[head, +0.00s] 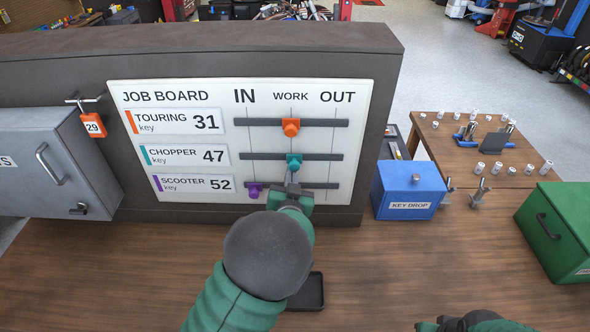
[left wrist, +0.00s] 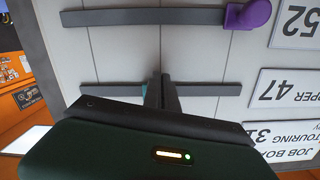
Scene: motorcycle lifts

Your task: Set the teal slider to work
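The job board (head: 232,110) carries three slider tracks under IN, WORK and OUT. The teal slider (head: 294,161) sits on the middle CHOPPER track at the WORK line. My left gripper (head: 293,182) is just below it in the head view, in front of the bottom track. Its fingers are close together and look shut. In the left wrist view the fingers (left wrist: 161,88) cover most of the teal slider, with only a sliver of teal at their left edge. Whether they touch it is unclear. My right gripper (head: 470,322) is partly in view at the bottom edge.
The orange slider (head: 291,127) is at WORK. The purple slider (head: 254,190) is at IN. A grey cabinet (head: 50,165) stands left, a blue key drop box (head: 408,190) right of the board. A black tray (head: 308,292) lies on the wooden table.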

